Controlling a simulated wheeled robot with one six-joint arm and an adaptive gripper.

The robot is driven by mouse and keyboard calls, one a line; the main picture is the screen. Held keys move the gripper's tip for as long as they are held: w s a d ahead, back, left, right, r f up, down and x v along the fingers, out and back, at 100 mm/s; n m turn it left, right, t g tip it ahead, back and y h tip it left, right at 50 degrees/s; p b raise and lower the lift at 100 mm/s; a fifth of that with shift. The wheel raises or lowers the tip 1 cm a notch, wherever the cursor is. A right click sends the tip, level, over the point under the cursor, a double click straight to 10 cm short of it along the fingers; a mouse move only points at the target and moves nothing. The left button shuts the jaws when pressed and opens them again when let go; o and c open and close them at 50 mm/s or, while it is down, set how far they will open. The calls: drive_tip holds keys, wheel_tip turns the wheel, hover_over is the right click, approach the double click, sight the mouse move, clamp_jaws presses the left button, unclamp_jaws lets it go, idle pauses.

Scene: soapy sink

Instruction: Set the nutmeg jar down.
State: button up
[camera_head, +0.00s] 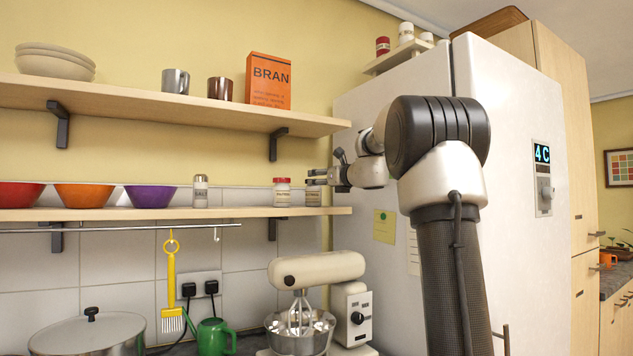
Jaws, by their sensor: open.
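A small jar with a dark grey lid (313,197) stands upright on the lower shelf near its right end. Its label is too small to read for certain, so I cannot confirm that it is the nutmeg jar. My gripper (320,177) reaches in from the right at the height of this jar's lid. Its fingers are open and overlap the lid's right side in the picture; I cannot tell whether they touch it. A similar jar with a red lid (282,193) stands just to the left, with a small gap between the two.
The lower shelf (240,213) also holds a salt shaker (200,191) and a purple bowl (151,197). The upper shelf (200,108) runs above. A stand mixer (310,268) stands below, and the white fridge (525,240) is close on the right.

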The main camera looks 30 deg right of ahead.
drive_tip(key=s, duration=0.5)
drive_tip(key=shift+s, duration=0.15)
drive_tip(key=s+a+f+n+g+y, duration=0.4)
drive_tip(key=s+a+f+n+g, duration=0.3)
drive_tip(key=s+a+f+n, duration=0.9)
drive_tip(key=s+d+f+n+g+h, duration=0.1)
drive_tip(key=s+f+n+g+h, duration=0.1)
drive_tip(key=s+f+n, duration=0.6)
drive_tip(key=s+d+f+n+g+h, duration=0.1)
drive_tip(key=s+f+n+g, duration=0.3)
drive_tip(key=s+f+n, duration=0.5)
drive_tip(key=s+n+h, duration=0.1)
drive_tip(key=s+n, duration=0.1)
drive_tip(key=s, duration=0.5)
drive_tip(key=shift+s+d+f+n+g+h, duration=0.2)
drive_tip(key=shift+s+n+g+h, duration=0.1)
drive_tip(key=shift+g, duration=0.1)
